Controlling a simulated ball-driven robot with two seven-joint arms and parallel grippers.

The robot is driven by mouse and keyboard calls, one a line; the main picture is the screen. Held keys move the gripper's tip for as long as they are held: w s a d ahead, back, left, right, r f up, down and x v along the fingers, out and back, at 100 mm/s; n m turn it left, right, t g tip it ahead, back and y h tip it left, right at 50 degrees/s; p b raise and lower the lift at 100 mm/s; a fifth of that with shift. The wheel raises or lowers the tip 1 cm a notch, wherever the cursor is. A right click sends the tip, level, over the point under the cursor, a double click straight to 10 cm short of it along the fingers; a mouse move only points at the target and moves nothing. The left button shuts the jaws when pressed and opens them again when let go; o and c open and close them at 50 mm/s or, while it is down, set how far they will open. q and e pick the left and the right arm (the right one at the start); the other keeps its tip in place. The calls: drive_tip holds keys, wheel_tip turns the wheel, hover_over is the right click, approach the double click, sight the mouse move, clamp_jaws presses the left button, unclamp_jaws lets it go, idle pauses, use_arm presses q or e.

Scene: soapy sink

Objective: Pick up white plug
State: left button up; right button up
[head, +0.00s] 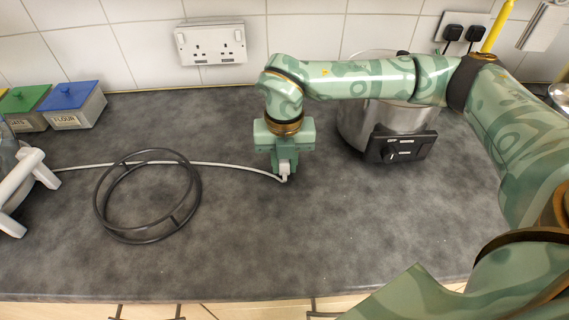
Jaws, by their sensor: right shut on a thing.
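The white plug (284,169) is at the middle of the dark grey worktop, at the end of a pale cable (232,165). My right gripper (284,162) reaches down from above and is shut on the plug. The gripper body hides the plug's upper part. I cannot tell whether the plug touches the worktop or is just above it. The cable runs left across the worktop to a white appliance (32,175) at the left edge. My left gripper is not in view.
A black wire ring stand (103,208) lies on the worktop, with the cable passing by it. A steel pot-like appliance (360,125) with a black control panel stands behind my right arm. Blue-lidded (72,104) and green-lidded (24,100) boxes stand back left. A double wall socket (211,44) is above. The front middle is clear.

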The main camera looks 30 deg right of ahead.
drive_tip(key=s+a+r+n+p, duration=0.2)
drive_tip(key=s+a+r+n, duration=0.55)
drive_tip(key=a+r, duration=0.4)
drive_tip(key=w+d+n, duration=0.1)
drive_tip(key=d+n, duration=0.4)
drive_tip(key=n, duration=1.2)
drive_tip(key=w+d+n, duration=0.1)
drive_tip(key=d+n, duration=0.4)
drive_tip(key=n, duration=1.1)
drive_tip(key=shift+w+d+n, duration=0.15)
drive_tip(key=shift+d+n, duration=0.15)
drive_tip(key=shift+n, duration=0.05)
